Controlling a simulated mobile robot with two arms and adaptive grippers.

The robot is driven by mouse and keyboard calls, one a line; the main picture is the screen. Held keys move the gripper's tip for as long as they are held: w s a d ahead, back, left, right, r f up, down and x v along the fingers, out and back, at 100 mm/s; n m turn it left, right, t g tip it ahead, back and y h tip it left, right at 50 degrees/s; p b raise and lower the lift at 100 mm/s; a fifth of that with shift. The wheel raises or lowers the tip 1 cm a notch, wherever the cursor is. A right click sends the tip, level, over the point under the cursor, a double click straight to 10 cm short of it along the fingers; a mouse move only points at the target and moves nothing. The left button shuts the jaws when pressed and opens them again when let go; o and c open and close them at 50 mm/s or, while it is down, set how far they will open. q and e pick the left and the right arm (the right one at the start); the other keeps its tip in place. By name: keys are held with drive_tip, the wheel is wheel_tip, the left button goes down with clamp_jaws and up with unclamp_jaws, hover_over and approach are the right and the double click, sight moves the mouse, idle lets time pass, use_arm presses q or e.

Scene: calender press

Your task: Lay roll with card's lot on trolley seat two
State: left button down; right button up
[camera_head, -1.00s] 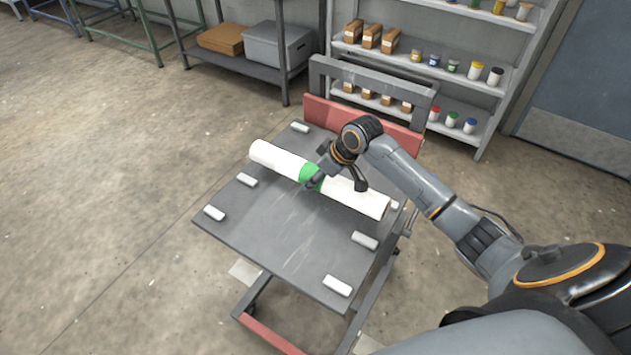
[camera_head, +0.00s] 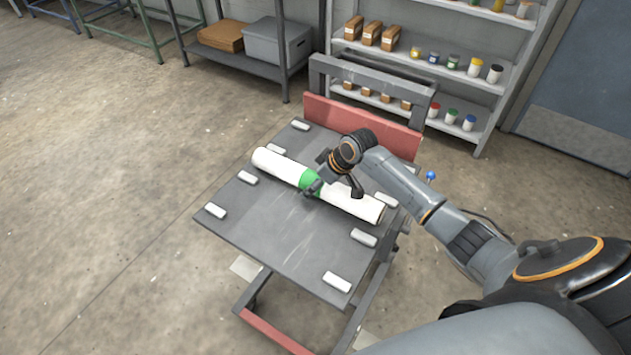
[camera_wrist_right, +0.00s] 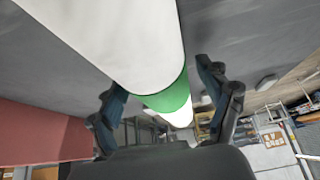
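A white roll (camera_head: 279,164) with a green band (camera_head: 310,179) lies across the grey trolley top (camera_head: 272,222), between pale blocks near both its ends. My right gripper (camera_head: 310,188) is at the green band, partly hidden by its own wrist. In the right wrist view, its two fingers (camera_wrist_right: 164,90) stand apart on either side of the roll (camera_wrist_right: 105,35), with narrow gaps beside the green band (camera_wrist_right: 168,97); they look open. I see no lot marking on the roll and no card. My left gripper is not in view.
Pale blocks line the trolley's left (camera_head: 215,211) and right (camera_head: 336,282) sides. A red panel (camera_head: 362,124) and grey frame stand at its back. Behind are a shelf (camera_head: 425,107) of jars and boxes, and a rack (camera_head: 240,62). The floor at left is clear.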

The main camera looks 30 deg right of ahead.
drive_tip(key=b+v, duration=0.1)
drive_tip(key=v, duration=1.1)
drive_tip(key=shift+r, duration=0.15)
idle(0.3)
